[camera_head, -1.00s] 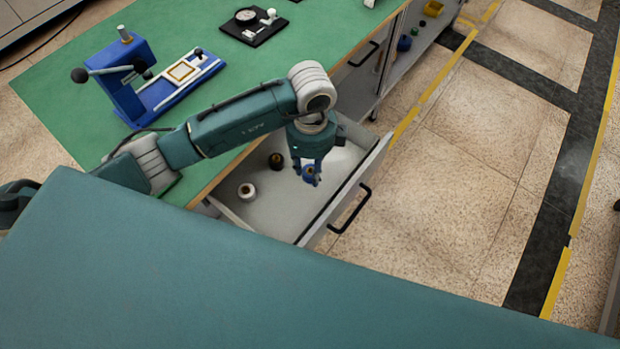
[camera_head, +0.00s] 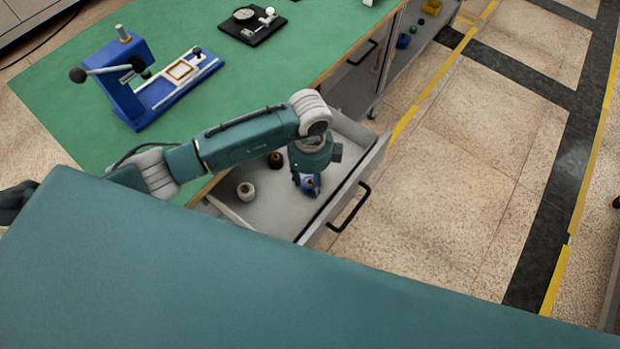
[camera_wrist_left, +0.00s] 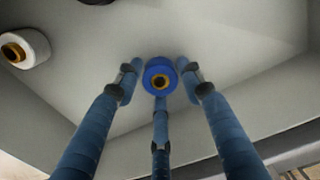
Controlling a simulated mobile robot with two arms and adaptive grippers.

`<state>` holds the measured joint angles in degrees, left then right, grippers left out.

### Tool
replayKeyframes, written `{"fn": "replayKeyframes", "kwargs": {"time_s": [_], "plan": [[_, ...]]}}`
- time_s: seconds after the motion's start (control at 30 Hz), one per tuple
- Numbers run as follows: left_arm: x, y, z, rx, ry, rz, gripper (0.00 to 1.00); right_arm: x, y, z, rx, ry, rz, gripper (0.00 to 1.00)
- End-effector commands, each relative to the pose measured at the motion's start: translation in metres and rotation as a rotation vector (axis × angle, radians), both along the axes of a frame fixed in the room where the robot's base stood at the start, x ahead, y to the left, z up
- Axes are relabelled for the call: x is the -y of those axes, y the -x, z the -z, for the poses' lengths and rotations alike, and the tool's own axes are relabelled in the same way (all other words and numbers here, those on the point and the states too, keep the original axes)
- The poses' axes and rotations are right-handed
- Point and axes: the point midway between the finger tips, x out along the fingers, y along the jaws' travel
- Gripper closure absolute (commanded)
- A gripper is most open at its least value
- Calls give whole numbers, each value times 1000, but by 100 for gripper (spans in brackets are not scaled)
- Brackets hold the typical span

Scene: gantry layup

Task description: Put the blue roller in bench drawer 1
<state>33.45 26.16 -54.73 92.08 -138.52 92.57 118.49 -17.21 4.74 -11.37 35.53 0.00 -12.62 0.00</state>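The blue roller (camera_head: 311,184) is in the open bench drawer (camera_head: 275,212), near its front right part. My left gripper (camera_head: 306,181) reaches down into the drawer around it. In the left wrist view the blue roller (camera_wrist_left: 160,76) shows end-on between the three fingers of my left gripper (camera_wrist_left: 160,82). The side fingers stand a little apart from it, with narrow gaps, so the gripper looks open. The roller appears to stand on the drawer floor, though its contact with the floor is hidden. My right gripper is not in view.
A white roller (camera_head: 246,191) and a dark roller (camera_head: 275,160) stand in the same drawer. The drawer front carries a black handle (camera_head: 349,208). The green bench top (camera_head: 230,90) holds a blue press-like device (camera_head: 122,85) and a dial gauge stand (camera_head: 252,25).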

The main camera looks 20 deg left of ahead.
Motion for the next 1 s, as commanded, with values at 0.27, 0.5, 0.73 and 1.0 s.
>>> {"fn": "replayKeyframes", "kwargs": {"time_s": [0.27,0.5,0.73,1.0], "plan": [[0,0,-1,0,0,0,48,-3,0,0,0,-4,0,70],[0,-2,-19,3,2,0,48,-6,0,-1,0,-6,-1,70],[0,-2,-67,6,2,1,48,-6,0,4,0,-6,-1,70],[0,-1,-113,3,1,0,48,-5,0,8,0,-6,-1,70]]}}
